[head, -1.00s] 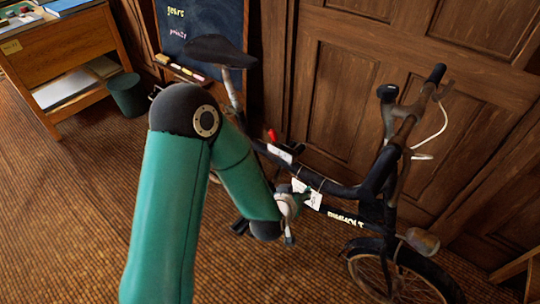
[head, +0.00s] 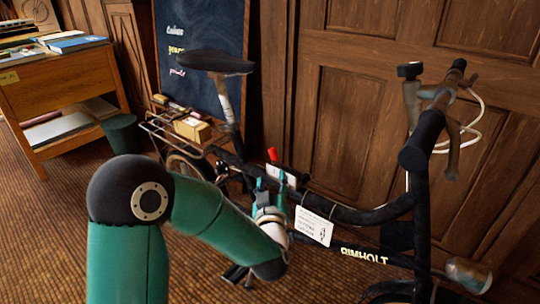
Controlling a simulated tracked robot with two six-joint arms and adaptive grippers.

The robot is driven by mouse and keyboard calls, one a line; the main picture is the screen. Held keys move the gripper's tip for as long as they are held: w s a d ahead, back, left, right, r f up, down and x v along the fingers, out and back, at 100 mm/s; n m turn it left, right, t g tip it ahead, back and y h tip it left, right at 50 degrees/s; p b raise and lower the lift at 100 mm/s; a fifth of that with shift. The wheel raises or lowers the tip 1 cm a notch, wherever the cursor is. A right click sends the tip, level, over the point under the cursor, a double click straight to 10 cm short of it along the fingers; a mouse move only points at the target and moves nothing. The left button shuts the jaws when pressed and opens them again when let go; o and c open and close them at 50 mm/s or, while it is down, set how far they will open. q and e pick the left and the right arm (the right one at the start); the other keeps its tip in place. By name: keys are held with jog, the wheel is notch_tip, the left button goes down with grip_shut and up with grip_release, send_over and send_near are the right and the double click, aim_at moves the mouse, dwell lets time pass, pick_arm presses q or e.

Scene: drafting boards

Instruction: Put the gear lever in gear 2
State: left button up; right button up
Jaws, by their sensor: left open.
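A dark bicycle (head: 375,214) marked RIMHOLT stands in front of a panelled wooden wall. A small lever with a red tip (head: 273,155), which looks like the gear lever, stands up from its frame tube beside a white plate (head: 291,179). The plate is partly hidden and no gear marks are readable on it. My left gripper (head: 270,180) has teal fingers. It is open, just below and in front of the lever, with its fingers pointing up toward it. I cannot tell whether they touch the frame. My right gripper is not in view.
A white tag (head: 313,226) hangs on the frame near my left gripper. The saddle (head: 217,61) and a rear rack with a box (head: 191,129) lie farther back. A chalkboard (head: 200,25), a bin (head: 121,133) and a wooden desk (head: 60,85) stand behind. Floor is open at left.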

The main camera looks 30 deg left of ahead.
aim_at(273, 155)
pick_arm(q)
jog(key=b+x, duration=0.2)
jog(key=x, duration=1.2)
jog(key=shift+d, duration=0.1)
grip_shut()
